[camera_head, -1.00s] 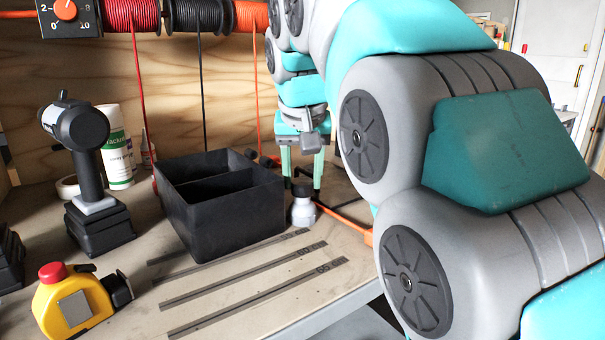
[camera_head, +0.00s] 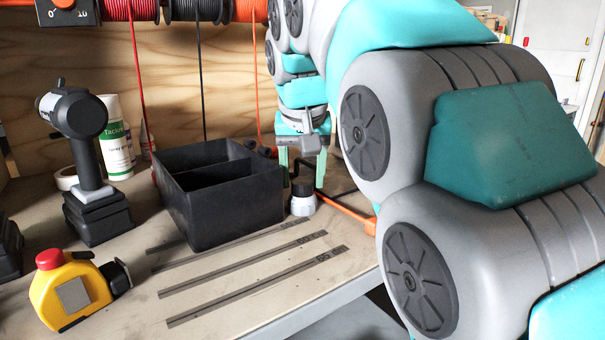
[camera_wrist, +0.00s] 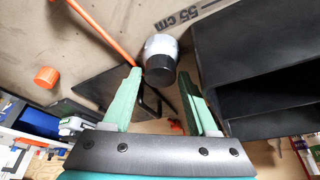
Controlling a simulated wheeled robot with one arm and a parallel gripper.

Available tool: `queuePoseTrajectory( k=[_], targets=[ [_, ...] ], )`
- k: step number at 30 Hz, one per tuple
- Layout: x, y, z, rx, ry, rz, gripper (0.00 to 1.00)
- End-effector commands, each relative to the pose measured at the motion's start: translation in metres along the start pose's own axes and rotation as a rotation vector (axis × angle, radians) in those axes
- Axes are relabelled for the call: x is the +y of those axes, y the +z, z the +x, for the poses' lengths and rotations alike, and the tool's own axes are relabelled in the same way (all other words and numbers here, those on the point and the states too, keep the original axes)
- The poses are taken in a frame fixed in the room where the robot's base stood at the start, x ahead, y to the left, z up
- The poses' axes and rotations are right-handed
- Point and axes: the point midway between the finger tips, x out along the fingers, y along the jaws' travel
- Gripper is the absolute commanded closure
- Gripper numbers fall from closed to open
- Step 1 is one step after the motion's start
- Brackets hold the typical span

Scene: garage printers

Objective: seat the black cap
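The black cap (camera_head: 302,187) sits on top of a small grey-white bottle (camera_head: 303,205), beside the black bin on the bench. In the wrist view the cap (camera_wrist: 160,62) and the bottle (camera_wrist: 162,45) show just beyond my fingertips, with the cap facing the camera. I cannot tell how firmly the cap sits on the bottle. My gripper (camera_wrist: 159,74) is open, one green finger toward each side of the cap, with no contact visible. In the head view my gripper (camera_head: 302,180) is around or just behind the cap; the depth is unclear.
The black divided bin (camera_head: 225,215) stands close left of the bottle. An orange cable (camera_head: 345,208) runs at its right. An orange round piece (camera_wrist: 47,77) shows in the wrist view. A yellow tape measure (camera_head: 72,293) and a power tool (camera_head: 90,165) are farther left.

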Motion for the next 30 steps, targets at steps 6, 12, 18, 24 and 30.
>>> queuePoseTrajectory(
  k=[6, 12, 18, 24, 30],
  targets=[
    [0.0, 0.0, 0.0, 0.0, 0.0, 0.0, 0.17],
    [0.0, 0.0, 0.0, 0.0, 0.0, 0.0, 0.17],
    [0.0, -0.001, -0.006, 0.002, -0.001, 0.0, 0.17],
    [0.0, -0.001, -0.023, 0.002, -0.001, 0.0, 0.17],
    [0.0, -0.001, -0.047, 0.004, -0.001, 0.0, 0.17]
  ],
)
